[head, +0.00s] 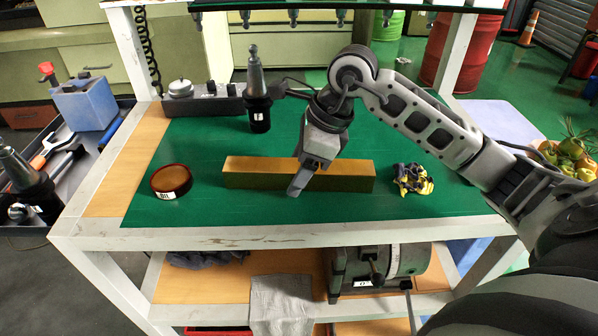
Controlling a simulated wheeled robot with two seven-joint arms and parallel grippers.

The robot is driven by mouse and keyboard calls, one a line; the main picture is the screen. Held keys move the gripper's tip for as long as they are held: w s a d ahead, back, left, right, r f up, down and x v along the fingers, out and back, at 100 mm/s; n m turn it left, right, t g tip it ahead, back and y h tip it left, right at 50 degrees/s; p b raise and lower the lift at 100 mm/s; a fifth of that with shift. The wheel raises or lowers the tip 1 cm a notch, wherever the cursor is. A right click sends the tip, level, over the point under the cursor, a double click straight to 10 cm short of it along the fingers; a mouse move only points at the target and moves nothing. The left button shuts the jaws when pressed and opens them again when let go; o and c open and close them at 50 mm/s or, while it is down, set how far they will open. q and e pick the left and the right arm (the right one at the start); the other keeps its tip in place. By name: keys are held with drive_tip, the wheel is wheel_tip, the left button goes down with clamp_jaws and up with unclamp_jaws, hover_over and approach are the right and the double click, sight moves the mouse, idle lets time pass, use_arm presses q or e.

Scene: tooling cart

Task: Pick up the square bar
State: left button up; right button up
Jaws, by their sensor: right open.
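The square bar (245,174) is a long golden-brown block lying left to right on the green mat of the cart top. It lies near the middle, towards the front edge. My right gripper (298,184) is open and points down at the bar's middle. One finger shows in front of the bar's near face and hides part of it. The other finger is hidden, so I cannot tell whether the jaws straddle or touch the bar. My left gripper is not in view.
A round reddish-brown dish (171,181) is left of the bar. A crumpled yellow and black cloth or glove (412,179) lies close to its right end. A dark tool holder (258,95) stands behind. The green mat (215,215) is clear in front.

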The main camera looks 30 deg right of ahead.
clamp_jaws()
drive_tip(key=shift+w+r, duration=0.1)
drive_tip(key=shift+r, duration=0.05)
drive_tip(key=shift+r, duration=0.15)
